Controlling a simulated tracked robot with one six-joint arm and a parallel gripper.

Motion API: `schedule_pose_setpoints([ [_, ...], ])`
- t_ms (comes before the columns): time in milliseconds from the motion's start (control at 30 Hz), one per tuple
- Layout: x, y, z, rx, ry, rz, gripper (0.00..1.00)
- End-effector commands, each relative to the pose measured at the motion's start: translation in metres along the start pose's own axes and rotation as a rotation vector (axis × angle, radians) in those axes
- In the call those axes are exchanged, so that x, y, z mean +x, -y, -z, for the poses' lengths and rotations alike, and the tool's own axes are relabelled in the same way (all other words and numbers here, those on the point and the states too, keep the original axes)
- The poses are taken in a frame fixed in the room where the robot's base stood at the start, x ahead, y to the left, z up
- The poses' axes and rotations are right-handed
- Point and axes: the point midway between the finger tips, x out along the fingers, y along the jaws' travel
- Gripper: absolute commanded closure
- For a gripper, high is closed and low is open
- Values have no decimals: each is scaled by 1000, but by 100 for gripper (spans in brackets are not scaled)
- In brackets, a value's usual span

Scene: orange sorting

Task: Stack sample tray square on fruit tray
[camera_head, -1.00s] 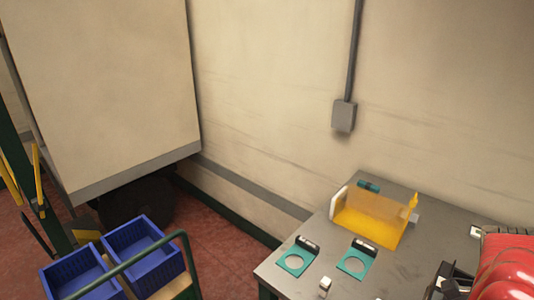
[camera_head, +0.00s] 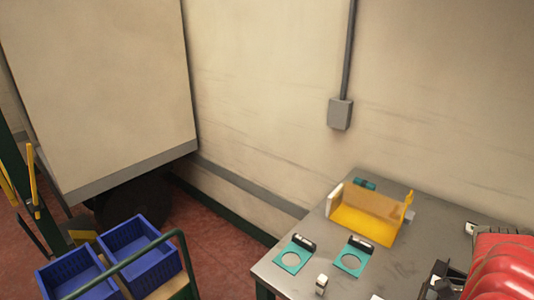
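I cannot tell for sure which things are the sample tray and the fruit tray. A yellow, open-topped tray-like holder (camera_head: 363,223) with a pale end plate sits near the back of the grey metal table. It looks empty. Two blue crates (camera_head: 137,256) stand side by side on a cart at the lower left, the left one (camera_head: 75,277) cut by the frame edge. They look empty. Glossy red rounded shapes (camera_head: 500,268) fill the lower right corner and hide that part of the table. I cannot make out my gripper.
A green cart rail (camera_head: 140,253) crosses the crates. A wall box (camera_head: 340,114) hangs behind the table.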

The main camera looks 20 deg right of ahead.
Motion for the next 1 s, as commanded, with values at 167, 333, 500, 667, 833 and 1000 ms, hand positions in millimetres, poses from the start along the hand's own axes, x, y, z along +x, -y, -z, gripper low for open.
schedule_pose_setpoints([
  [167, 0, 0, 0, 0, 0, 0, 88],
  [333, 0, 0, 0, 1, 0, 0, 76],
  [500, 0, 0, 0, 1, 0, 0, 73],
  [667, 0, 0, 0, 1, 0, -1, 65],
  [833, 0, 0, 0, 1, 0, -1, 57],
  [1000, 0, 0, 0, 1, 0, -1, 57],
])
